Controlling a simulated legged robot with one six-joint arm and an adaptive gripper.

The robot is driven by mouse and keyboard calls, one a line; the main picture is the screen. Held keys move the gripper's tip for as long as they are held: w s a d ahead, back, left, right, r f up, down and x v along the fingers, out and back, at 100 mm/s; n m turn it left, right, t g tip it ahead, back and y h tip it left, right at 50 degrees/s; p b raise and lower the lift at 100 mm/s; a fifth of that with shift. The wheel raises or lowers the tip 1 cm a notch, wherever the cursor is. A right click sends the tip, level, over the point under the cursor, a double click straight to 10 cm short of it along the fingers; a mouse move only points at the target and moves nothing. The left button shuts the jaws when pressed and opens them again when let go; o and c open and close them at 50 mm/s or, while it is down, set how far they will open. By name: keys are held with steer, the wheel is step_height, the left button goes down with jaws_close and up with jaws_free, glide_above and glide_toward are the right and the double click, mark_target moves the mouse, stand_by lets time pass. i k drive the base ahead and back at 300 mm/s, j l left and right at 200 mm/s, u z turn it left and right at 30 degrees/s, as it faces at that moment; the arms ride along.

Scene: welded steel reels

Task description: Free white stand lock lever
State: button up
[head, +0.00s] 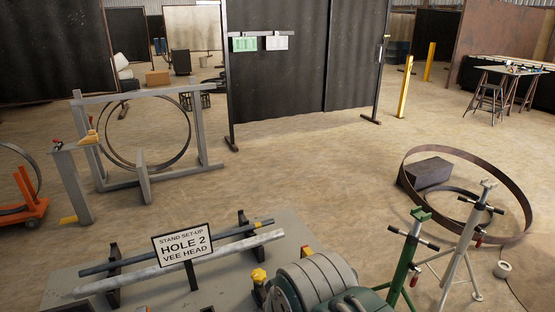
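The white stand (460,246) stands upright on splayed legs at the right, with a small head (488,184) on top and a dark cross handle (489,207) below it. A small red-tipped lever (478,241) shows partway down its post; I take this for the lock lever, but its position is too small to tell. The green stand (405,262) is close on its left, with a similar head and handle. A sign (183,244) reads "STAND SET-UP HOLE 2 VEE HEAD". My gripper is not in view.
A large steel ring (518,190) lies behind the white stand, near a dark block (427,173). A tape roll (502,269) lies to its right. A bench (75,282) with pipes is at lower left. Open floor (310,170) lies beyond.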

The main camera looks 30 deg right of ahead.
mark_target(480, 242)
steer(key=l+z, duration=0.15)
steer(key=l, duration=0.45)
steer(key=l+z, duration=0.1)
steer(key=l, duration=0.45)
steer(key=l+z, duration=0.15)
steer(key=l, duration=0.45)
steer(key=l+z, duration=0.15)
steer(key=l, duration=0.45)
steer(key=i+l+z, duration=0.1)
steer(key=l, duration=0.45)
steer(key=i+l+z, duration=0.15)
steer(key=l, duration=0.4)
steer(key=i+l+z, duration=0.15)
steer(key=l, duration=0.4)
steer(key=i+l+z, duration=0.1)
steer(key=l, duration=0.45)
